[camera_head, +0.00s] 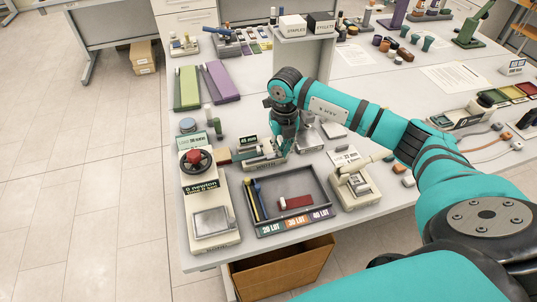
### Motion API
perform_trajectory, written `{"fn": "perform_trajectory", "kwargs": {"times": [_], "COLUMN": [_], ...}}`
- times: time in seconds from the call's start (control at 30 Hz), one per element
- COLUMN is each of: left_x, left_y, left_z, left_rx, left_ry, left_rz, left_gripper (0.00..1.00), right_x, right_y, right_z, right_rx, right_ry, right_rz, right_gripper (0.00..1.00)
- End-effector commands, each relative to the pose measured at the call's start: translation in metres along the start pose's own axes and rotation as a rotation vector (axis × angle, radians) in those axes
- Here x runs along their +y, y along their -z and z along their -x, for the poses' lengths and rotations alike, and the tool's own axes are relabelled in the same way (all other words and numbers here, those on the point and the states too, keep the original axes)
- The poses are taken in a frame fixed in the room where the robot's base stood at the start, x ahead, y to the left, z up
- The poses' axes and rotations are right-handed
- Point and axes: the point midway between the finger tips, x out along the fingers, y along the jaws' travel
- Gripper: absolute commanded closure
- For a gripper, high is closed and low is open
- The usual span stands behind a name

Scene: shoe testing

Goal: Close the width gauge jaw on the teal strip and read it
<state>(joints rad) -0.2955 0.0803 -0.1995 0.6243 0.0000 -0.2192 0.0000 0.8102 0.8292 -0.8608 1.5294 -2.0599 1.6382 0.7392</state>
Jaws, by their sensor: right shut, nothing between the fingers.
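The width gauge (264,163) stands behind the tray, with a small dark display (248,140) on its left part. My right gripper (279,150) points down at the gauge's right part, shut with nothing between its fingers. The gripper and wrist cover some of the gauge. I cannot tell whether the fingers touch the jaw, or how far the jaw is open. My left gripper is not in view.
A force tester (207,190) with a red knob stands left, and a cream device (355,187) right. Green (187,88) and purple (219,82) blocks lie behind.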

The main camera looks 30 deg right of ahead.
Motion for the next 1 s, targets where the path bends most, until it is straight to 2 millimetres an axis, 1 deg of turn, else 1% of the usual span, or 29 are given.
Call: {"fn": "perform_trajectory", "kwargs": {"times": [0.3, 1.0], "left_x": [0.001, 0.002], "left_y": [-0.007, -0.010], "left_z": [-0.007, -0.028], "left_rx": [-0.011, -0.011], "left_ry": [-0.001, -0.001], "left_rz": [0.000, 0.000], "left_gripper": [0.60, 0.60], "right_x": [0.000, 0.000], "right_y": [0.000, 0.000], "right_z": [-0.009, -0.035], "right_rx": [0.000, 0.000], "right_ry": [0.000, 0.000], "right_rz": [0.000, 0.000], "right_gripper": [1.00, 1.00]}}
